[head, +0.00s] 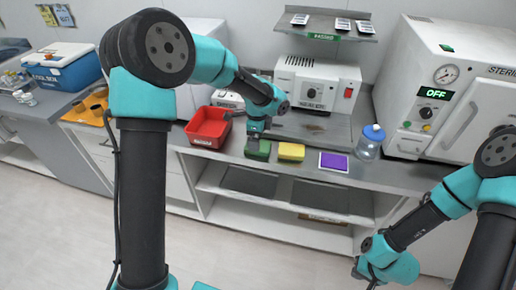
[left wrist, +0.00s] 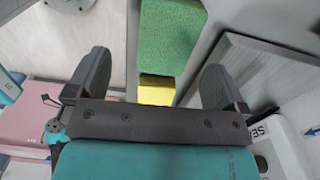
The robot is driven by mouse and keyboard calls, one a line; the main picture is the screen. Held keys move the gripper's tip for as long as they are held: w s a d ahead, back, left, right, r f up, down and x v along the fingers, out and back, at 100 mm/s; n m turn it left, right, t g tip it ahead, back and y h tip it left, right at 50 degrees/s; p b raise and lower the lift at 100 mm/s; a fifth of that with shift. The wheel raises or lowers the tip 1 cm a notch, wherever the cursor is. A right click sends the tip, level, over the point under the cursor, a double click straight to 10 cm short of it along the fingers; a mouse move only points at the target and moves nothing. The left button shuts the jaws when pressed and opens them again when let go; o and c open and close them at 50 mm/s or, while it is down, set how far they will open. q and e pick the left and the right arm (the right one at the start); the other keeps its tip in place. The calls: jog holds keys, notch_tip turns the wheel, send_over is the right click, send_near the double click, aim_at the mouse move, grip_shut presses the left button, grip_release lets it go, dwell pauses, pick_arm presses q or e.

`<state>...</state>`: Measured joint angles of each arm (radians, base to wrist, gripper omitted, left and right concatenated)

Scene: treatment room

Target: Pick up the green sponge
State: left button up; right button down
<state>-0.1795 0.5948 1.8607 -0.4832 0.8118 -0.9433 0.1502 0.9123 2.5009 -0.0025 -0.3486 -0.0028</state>
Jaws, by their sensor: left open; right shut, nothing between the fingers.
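The green sponge (head: 258,150) lies on the counter to the left of the yellow sponge (head: 291,152). My left gripper (head: 257,131) is right above the green sponge in the head view, its fingers hard to make out there. In the left wrist view my left gripper (left wrist: 157,62) is open, with the green sponge (left wrist: 170,38) showing in the gap between and beyond its fingertips. I see no grip on it. The yellow sponge (left wrist: 157,90) shows just below it. My right gripper (head: 366,276) is low at the lower right, away from the counter, shut and empty.
A red bin (head: 208,127) stands left of the green sponge. A purple pad (head: 334,161) and a bottle with a blue cap (head: 368,143) are on the right.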

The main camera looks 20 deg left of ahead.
pick_arm(q)
jog(key=shift+f, duration=0.3)
jog(key=shift+w+f, duration=0.2)
jog(key=shift+f, duration=1.05)
jog(key=shift+w+f, duration=0.15)
jog(key=shift+f, duration=1.1)
jog(key=shift+c, duration=0.4)
jog(key=c, duration=0.9)
